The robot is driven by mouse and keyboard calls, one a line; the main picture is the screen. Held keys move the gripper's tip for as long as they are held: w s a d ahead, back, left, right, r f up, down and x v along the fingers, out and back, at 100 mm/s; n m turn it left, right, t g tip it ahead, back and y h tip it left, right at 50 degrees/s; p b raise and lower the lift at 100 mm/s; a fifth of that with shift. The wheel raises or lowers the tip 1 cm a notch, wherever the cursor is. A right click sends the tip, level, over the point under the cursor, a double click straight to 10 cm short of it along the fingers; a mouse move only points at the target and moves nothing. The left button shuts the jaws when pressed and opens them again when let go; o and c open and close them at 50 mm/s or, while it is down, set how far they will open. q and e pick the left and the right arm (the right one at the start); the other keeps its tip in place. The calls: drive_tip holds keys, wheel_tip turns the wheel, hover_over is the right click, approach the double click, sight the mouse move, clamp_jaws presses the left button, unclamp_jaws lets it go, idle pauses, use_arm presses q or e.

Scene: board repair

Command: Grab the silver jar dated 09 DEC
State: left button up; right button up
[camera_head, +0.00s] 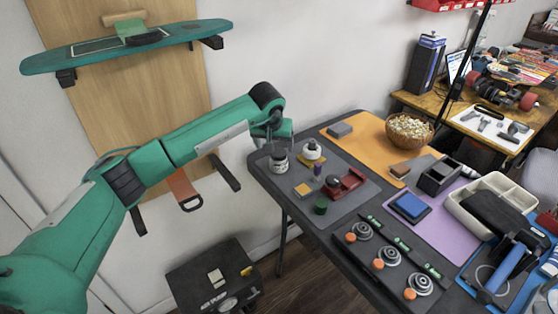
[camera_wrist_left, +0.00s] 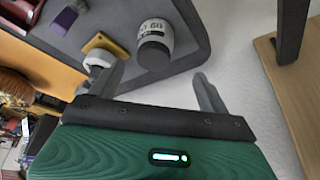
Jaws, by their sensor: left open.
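A jar with a dark grey lid and a pale label (camera_head: 279,163) stands at the near left corner of the grey mat. In the left wrist view this jar (camera_wrist_left: 155,45) shows dark print on its label, too small for me to read the date surely. My left gripper (camera_head: 272,142) is just above and behind it, pointing down. In the left wrist view the left gripper (camera_wrist_left: 160,82) is open and empty, with the jar beyond the fingertips, roughly between them. My right gripper is not in view.
The table's left edge is close to the jar.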

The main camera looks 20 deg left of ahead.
sight(279, 153)
use_arm(q)
drive_tip(key=x, duration=0.4)
drive_tip(key=shift+d, duration=0.1)
drive_tip(key=x, duration=0.4)
drive_tip(key=shift+w+d+f, duration=0.1)
drive_tip(key=shift+w+d, duration=0.15)
drive_tip(key=shift+d, duration=0.15)
drive_tip(key=shift+w+a+f, duration=0.1)
drive_tip(key=shift+w+f, duration=0.05)
drive_tip(key=shift+f, duration=0.15)
drive_tip(key=c, duration=1.1)
drive_tip(key=shift+c, duration=0.2)
drive_tip(key=shift+r, duration=0.15)
